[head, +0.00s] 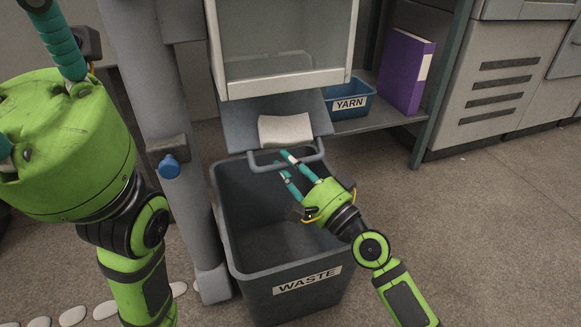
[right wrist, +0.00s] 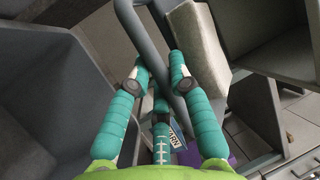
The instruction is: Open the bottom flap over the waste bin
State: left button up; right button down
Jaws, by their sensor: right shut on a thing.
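The bottom flap (head: 240,125) is a grey-blue panel below the white-framed box, tilted down over the rear of the waste bin (head: 293,225). A pale block (head: 285,131) rests on the flap near its handle (head: 262,165). My right gripper (head: 288,163) is shut on the handle. In the right wrist view the grey handle (right wrist: 140,38) passes between the teal fingers, with the pale block (right wrist: 198,50) beside it. My left gripper (head: 62,45) is at the upper left, cut off by the picture edge, away from the flap; its opening cannot be told.
A grey post (head: 160,95) with a blue knob (head: 170,167) stands left of the bin. A blue YARN bin (head: 348,103) and a purple binder (head: 403,72) sit on the shelf at right. Pale oval pieces lie at lower left. Floor right of the bin is clear.

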jog(key=shift+w+d, duration=0.1)
dwell(0.3)
jog(key=c, duration=1.1)
grip_release()
jog(key=v, duration=1.2)
